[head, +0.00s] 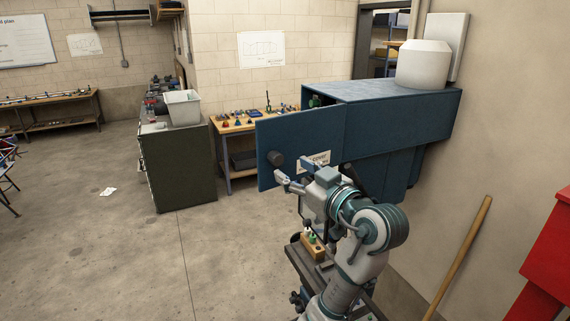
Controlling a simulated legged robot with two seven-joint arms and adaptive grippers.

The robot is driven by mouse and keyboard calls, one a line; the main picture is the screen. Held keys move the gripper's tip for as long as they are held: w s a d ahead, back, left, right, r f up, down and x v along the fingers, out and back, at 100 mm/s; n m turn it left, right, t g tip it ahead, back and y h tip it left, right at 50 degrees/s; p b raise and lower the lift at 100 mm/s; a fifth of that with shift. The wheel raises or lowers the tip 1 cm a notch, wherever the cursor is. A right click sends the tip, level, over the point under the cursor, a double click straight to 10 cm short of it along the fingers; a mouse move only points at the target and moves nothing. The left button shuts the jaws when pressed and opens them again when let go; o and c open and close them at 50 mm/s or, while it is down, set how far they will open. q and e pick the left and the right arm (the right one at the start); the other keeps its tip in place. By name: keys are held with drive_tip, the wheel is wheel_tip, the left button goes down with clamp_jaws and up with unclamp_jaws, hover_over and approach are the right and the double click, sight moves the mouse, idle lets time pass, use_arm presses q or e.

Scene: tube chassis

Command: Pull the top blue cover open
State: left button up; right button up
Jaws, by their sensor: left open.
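The blue cover (300,134) is a flat panel on the front of a blue wall box (410,107). It stands ajar, its left end out past the box. A dark gap with something green inside shows above it. A dark round knob (276,158) sits near the cover's left end, and a white label (318,159) is partly hidden by my gripper. My left gripper (293,173) is open and empty, its fingers spread in front of the cover just below and right of the knob. Contact with the cover cannot be told. My right gripper is out of view.
A white container (424,65) stands on the box. A green cabinet (177,170) with a grey bin (183,108) and a workbench (235,125) are left and behind. A wooden pole (459,257) leans right, near a red cabinet (550,255). The left floor is mostly clear.

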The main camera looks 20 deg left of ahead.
use_arm(q)
drive_tip(key=v, duration=0.6)
drive_tip(key=shift+d, duration=0.4)
